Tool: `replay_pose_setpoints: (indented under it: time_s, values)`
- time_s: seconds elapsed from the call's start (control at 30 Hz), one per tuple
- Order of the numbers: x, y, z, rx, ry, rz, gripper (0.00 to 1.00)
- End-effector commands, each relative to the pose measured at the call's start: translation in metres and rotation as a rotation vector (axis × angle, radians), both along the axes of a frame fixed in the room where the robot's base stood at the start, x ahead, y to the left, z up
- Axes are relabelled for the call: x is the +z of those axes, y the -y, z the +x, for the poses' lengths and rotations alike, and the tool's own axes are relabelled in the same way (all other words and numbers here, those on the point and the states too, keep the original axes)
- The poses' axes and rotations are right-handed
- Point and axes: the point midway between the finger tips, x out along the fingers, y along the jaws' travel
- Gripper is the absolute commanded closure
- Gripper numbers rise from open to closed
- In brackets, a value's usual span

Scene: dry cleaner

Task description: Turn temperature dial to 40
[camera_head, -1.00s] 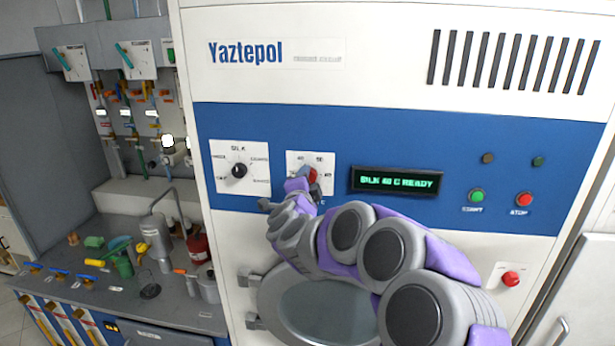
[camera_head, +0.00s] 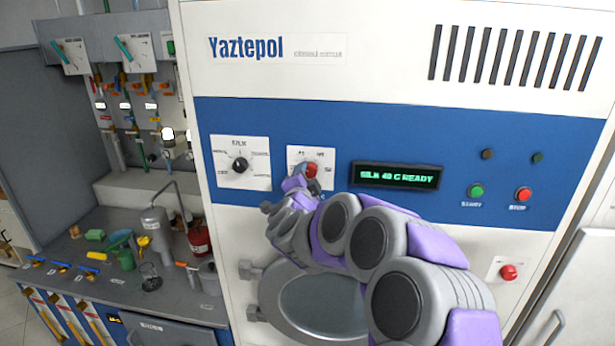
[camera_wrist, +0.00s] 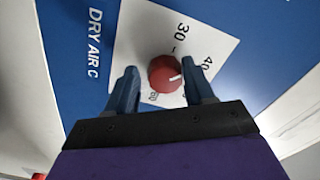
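The red temperature dial (camera_head: 311,170) sits on a white plate on the blue panel, partly hidden by my gripper in the head view. The wrist view shows the dial (camera_wrist: 163,75) between my gripper's two blue fingers, with a visible gap on each side. My gripper (camera_wrist: 160,68) is open. The dial's white mark points right in the wrist view, near the 40 label. The labels 30 and 40 are readable; another below the dial is partly covered. The display (camera_head: 397,177) reads "40 C READY" after a fabric word that looks like SILK.
A black selector dial (camera_head: 239,165) is left of the red dial. A green start button (camera_head: 476,191) and red stop button (camera_head: 523,194) are at the right. The round door (camera_head: 325,302) is below my arm. A cluttered counter (camera_head: 185,300) stands at the left.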

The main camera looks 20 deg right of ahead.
Motion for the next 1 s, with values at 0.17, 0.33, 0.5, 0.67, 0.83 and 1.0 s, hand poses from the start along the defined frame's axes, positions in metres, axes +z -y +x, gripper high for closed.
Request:
replay_pose_setpoints:
  time_s: [0.17,0.33,0.5,0.67,0.83,1.0]
  values:
    - [0.001,0.001,-0.001,-0.002,0.003,-0.001,0.35]
    - [0.003,0.001,-0.002,-0.002,0.005,-0.003,0.33]
    - [0.004,-0.001,-0.004,-0.002,0.008,-0.003,0.33]
    - [0.004,-0.01,-0.017,-0.001,0.008,-0.003,0.33]
    - [0.003,-0.027,-0.04,0.002,0.008,-0.002,0.33]
    - [0.004,-0.044,-0.065,0.001,0.01,-0.003,0.33]
